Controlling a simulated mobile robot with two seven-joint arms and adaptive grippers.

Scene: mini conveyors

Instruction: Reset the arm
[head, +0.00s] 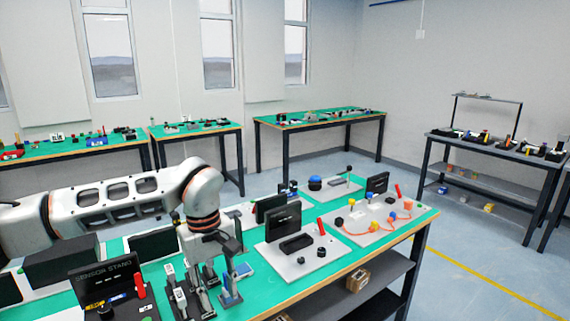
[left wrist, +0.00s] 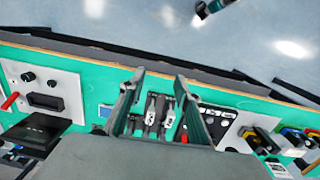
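My left arm (head: 120,200) reaches in from the left in the head view, its wrist bent down over the green-topped table (head: 425,213). My left gripper (head: 212,280) points down at the table's front part. In the left wrist view the gripper (left wrist: 158,80) shows two fingers spread apart with nothing held between them. Small grey pieces with white labels (left wrist: 158,115) lie on the table beyond the fingers. The height of the fingertips above them is hard to tell. My right gripper is in neither view.
A white board with a black stand (head: 282,262) lies right of the gripper. A board with a red cable (head: 372,238) is farther right. A black sensor stand (head: 100,280) is at the left. Other tables line the back wall; open floor (head: 470,240) lies right.

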